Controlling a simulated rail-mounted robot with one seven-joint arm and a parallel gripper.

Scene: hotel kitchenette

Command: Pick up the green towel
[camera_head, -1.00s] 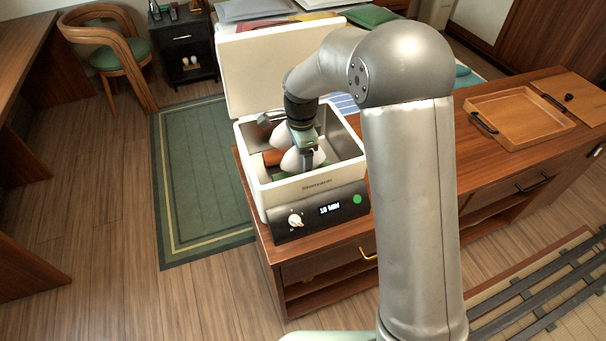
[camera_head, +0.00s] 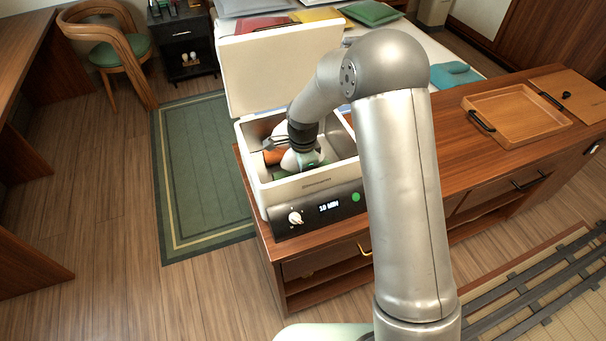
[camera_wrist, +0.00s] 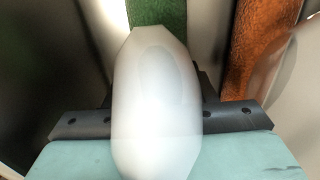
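The green towel (camera_wrist: 157,12) shows as a narrow strip at the top of the wrist view, behind a pale rounded shape that fills the middle. In the head view a bit of green (camera_head: 281,174) shows low inside the open white towel warmer (camera_head: 312,190). My gripper (camera_head: 304,166) reaches down into the warmer, near the green. Its fingertips are hidden by the front wall and the pale shape, so I cannot tell whether it is open or touches the towel.
An orange-brown towel (camera_wrist: 262,45) lies beside the green one. The warmer's walls closely surround my gripper, and its raised lid (camera_head: 275,70) stands behind. A wooden tray (camera_head: 515,115) is on the cabinet (camera_head: 440,125) to the right.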

